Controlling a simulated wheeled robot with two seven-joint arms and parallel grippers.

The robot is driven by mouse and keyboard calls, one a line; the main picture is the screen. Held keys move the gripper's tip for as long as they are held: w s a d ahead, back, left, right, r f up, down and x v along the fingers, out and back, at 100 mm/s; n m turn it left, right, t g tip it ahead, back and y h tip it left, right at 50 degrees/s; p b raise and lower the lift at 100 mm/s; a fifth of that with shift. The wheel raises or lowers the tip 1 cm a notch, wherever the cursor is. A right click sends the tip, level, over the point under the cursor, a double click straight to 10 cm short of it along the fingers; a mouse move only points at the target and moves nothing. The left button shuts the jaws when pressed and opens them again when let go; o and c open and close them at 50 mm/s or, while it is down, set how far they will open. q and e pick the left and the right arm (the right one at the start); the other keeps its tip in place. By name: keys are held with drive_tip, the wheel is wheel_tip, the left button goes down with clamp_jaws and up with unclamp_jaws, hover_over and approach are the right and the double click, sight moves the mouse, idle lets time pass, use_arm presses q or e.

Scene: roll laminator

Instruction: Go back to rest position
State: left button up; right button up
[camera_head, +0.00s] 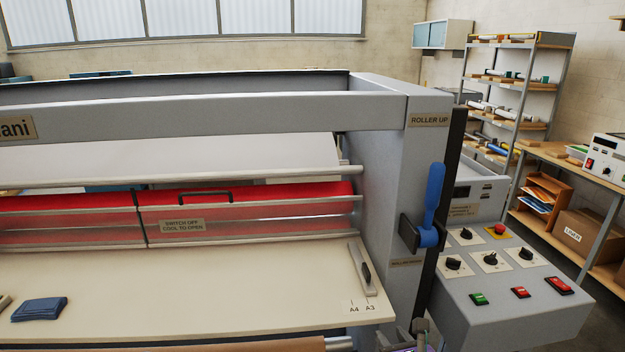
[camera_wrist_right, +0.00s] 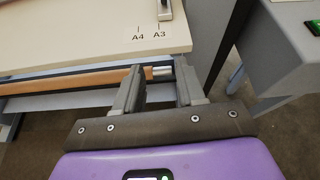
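My right gripper (camera_head: 402,335) shows at the bottom edge of the head view, below the front right corner of the laminator's feed table (camera_head: 250,285). In the right wrist view its two fingers (camera_wrist_right: 158,88) stand apart with nothing between them. They point at the space in front of the table edge and the brown roller (camera_wrist_right: 80,82). My left gripper is not in the head view.
The laminator's side housing (camera_head: 385,160) carries a blue-handled lever (camera_head: 432,200). A control box (camera_head: 515,300) with knobs and buttons juts out at right. A blue cloth (camera_head: 40,309) lies on the feed table. Shelves (camera_head: 515,85) stand behind.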

drive_tip(key=s+a+f+n+g+y, duration=0.1)
drive_tip(key=a+f+n+g, duration=0.15)
drive_tip(key=f+n, duration=0.6)
drive_tip(key=s+a+f+n+g, duration=0.1)
drive_tip(key=s+f+n+g, duration=0.3)
drive_tip(key=f, duration=0.7)
drive_tip(key=s+a+f+n+g, duration=0.2)
drive_tip(key=s+f+n+g, duration=0.1)
drive_tip(key=s+f+n, duration=0.4)
drive_tip(key=s+a+f+n+g+y, duration=0.1)
drive_tip(key=s+a+f+n+g, duration=0.1)
drive_tip(key=s+f+n, duration=0.6)
wheel_tip(320, 180, down, 3)
drive_tip(key=n+g, duration=0.1)
drive_tip(key=n, duration=0.3)
drive_tip(key=shift+s+r+y, duration=0.15)
drive_tip(key=shift+y, duration=0.15)
